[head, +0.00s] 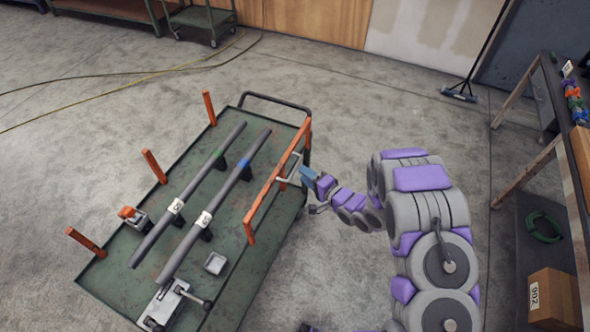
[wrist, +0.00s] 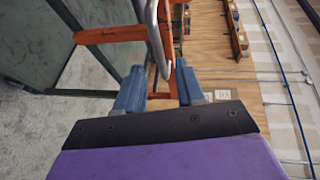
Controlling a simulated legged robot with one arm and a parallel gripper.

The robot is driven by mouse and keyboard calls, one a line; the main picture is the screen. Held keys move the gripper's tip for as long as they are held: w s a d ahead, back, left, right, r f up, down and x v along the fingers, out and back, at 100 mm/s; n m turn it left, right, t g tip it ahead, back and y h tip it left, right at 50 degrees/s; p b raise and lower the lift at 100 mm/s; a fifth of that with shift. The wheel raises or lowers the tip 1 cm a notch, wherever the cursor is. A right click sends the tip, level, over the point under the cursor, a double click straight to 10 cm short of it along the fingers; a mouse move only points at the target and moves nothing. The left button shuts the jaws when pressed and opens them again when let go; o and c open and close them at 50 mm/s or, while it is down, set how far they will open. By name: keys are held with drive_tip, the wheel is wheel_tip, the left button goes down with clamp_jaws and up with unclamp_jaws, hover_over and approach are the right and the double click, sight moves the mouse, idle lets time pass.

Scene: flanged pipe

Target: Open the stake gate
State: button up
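The stake gate (head: 270,195) is an orange frame along the right side of a green cart (head: 232,300). A silver bar handle (head: 289,182) sticks out from the gate toward my gripper (head: 306,175). In the wrist view, my gripper (wrist: 158,75) has two blue fingers spread apart. The silver handle (wrist: 153,35) runs down into the gap between them, with room visible on both sides. The orange gate frame (wrist: 108,34) shows beyond the fingers. Whether a finger touches the handle, I cannot tell. The gate stands in line with the cart's edge.
Two grey pipes (head: 187,202) lie on supports on the cart. Orange stakes (head: 154,166) stand along its left side. A clamp (head: 163,304) and small tray (head: 215,263) sit near its front. A workbench (head: 557,110) and box (head: 553,298) are at right.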

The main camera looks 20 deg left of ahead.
sight(295, 167)
drive_tip(key=x, duration=0.6)
drive_tip(key=shift+f+b, duration=0.1)
drive_tip(key=shift+b, duration=0.3)
drive_tip(key=shift+d, duration=0.1)
clamp_jaws()
drive_tip(key=shift+s, duration=0.1)
